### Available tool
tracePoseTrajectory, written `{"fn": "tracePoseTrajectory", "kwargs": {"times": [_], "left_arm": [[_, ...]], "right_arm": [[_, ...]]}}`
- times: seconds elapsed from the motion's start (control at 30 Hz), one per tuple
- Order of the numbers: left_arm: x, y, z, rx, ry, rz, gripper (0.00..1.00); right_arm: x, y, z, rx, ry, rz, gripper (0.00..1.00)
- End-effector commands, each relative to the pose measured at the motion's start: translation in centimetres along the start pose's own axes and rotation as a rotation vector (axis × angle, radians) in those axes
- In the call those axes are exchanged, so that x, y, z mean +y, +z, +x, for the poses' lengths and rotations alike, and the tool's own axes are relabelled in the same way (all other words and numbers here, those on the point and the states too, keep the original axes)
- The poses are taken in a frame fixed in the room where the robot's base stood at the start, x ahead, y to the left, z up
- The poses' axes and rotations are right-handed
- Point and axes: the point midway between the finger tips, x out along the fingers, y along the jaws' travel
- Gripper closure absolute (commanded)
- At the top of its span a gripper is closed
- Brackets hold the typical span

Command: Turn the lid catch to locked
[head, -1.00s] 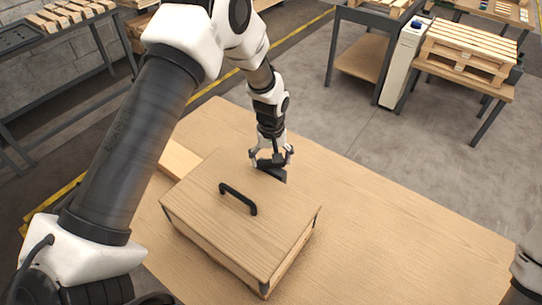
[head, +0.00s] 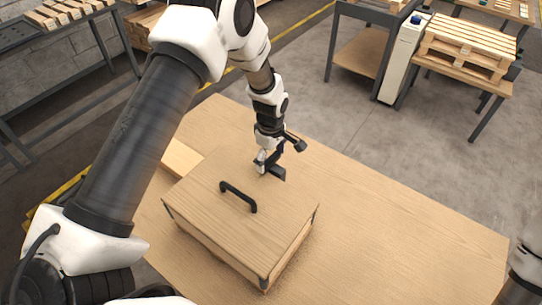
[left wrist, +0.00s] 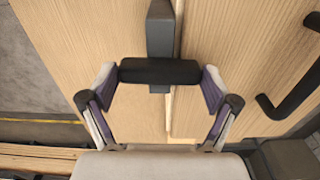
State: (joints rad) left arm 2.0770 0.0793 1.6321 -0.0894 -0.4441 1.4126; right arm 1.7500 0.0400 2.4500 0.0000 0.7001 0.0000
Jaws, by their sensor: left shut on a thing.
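The lidded wooden box (head: 240,225) stands on the table, its lid (head: 225,210) down, with a black handle (head: 238,197) on top. The black catch (head: 277,173) is at the lid's far edge, partly hidden by my left gripper (head: 268,164). In the left wrist view, the catch's dark bar (left wrist: 160,71) lies between both fingertips of my left gripper (left wrist: 160,74), which is shut on it. A dark plate (left wrist: 160,28) of the catch shows beyond the bar. The lid handle (left wrist: 290,100) is at right there. My right gripper is out of view.
The wooden table (head: 400,235) is clear to the right of the box. A small wood block (head: 181,158) lies left of the box. Pallets (head: 465,48) on a bench stand at the back right, well away.

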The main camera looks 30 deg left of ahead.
Motion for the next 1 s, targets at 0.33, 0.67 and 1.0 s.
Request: {"fn": "tracePoseTrajectory", "kwargs": {"times": [0.33,0.67,1.0], "left_arm": [[-0.22,0.03,0.25,-0.001,-0.006,-0.048,0.47],[-0.22,0.03,0.26,-0.002,-0.006,-0.048,0.00],[-0.06,0.00,-0.07,0.000,-0.002,-0.046,0.00]], "right_arm": [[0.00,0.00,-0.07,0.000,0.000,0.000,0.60],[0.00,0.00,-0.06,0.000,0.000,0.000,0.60],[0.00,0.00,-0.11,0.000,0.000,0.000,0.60]]}}
